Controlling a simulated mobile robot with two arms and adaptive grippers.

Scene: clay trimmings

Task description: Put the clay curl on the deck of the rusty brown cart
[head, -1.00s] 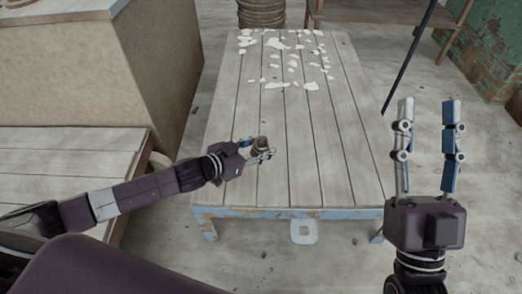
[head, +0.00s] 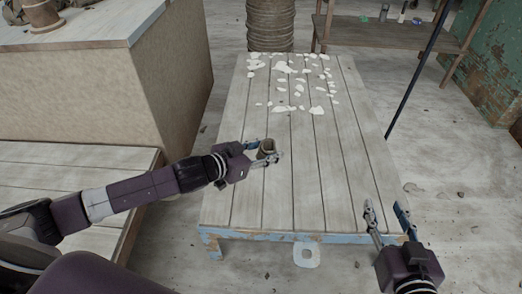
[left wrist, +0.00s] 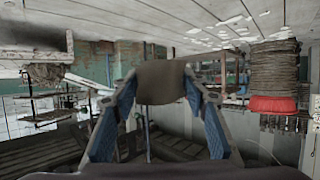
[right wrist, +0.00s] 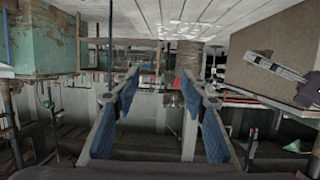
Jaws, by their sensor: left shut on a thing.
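The clay curl (head: 267,147), a brownish rolled piece, is held between the fingertips of my left gripper (head: 262,151), above the pale plank deck with the blue edge. In the left wrist view the curl (left wrist: 162,82) spans the gap between both fingers. A low plank deck with a brown edge (head: 135,222) stands at the left, partly hidden by my left arm; it looks like the rusty brown cart, but I cannot be sure. My right gripper (head: 386,212) is open and empty at the right front of the blue-edged deck.
The blue-edged deck (head: 238,190) has several white scraps (head: 283,68) at its far end; its near half is clear. A tall tan block (head: 165,90) stands behind the left deck. A ribbed drum (head: 270,25), a shelf (head: 385,35) and a dark pole (head: 425,85) stand beyond.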

